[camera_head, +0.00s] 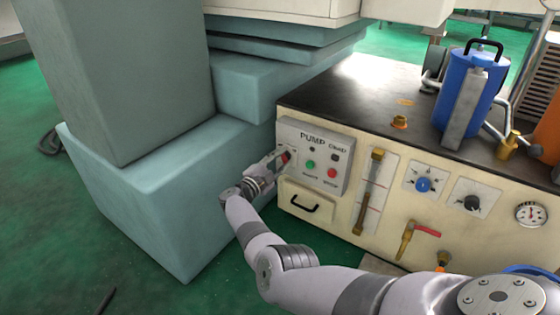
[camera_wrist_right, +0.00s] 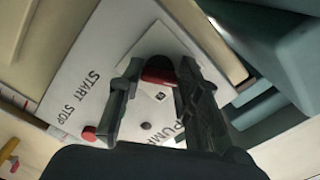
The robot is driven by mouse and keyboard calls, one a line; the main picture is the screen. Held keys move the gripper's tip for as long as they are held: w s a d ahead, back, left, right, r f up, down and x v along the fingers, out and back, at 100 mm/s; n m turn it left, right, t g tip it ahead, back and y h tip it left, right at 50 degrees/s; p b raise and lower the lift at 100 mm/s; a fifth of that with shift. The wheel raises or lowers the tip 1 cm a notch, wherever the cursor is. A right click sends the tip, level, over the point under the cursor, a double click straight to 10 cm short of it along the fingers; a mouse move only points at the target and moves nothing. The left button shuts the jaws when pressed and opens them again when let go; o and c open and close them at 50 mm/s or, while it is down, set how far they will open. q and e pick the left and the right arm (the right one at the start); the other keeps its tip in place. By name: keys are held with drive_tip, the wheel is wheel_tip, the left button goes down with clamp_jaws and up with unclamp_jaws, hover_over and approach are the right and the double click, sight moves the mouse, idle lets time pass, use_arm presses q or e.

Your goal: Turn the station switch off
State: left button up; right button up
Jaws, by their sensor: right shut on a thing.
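The station's control panel (camera_head: 320,185) is a light plate on the cream cabinet front, marked PUMP; START and STOP markings show in the wrist view (camera_wrist_right: 60,70). A red switch handle (camera_head: 286,157) sits at its left side. My right gripper (camera_head: 283,157) is at this handle, reaching in from below. In the wrist view my right gripper (camera_wrist_right: 157,80) is shut on the red switch handle (camera_wrist_right: 158,75), with a dark finger on each side. The handle's exact position against its marks is hard to read. My left gripper is not in view.
A green button (camera_head: 310,164) and a red button (camera_head: 331,173) lie right of the handle. A drawer with a black handle (camera_head: 303,203) is below. Large blue-grey machine blocks (camera_head: 150,200) stand close on the left. A blue canister (camera_head: 474,90) stands on the cabinet top.

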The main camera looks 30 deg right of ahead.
drive_tip(key=o, duration=1.1)
drive_tip(key=shift+o, duration=0.2)
wheel_tip(320, 180, up, 9)
drive_tip(key=shift+a+r, duration=0.1)
drive_tip(key=shift+r, duration=0.45)
drive_tip(key=shift+f, duration=0.1)
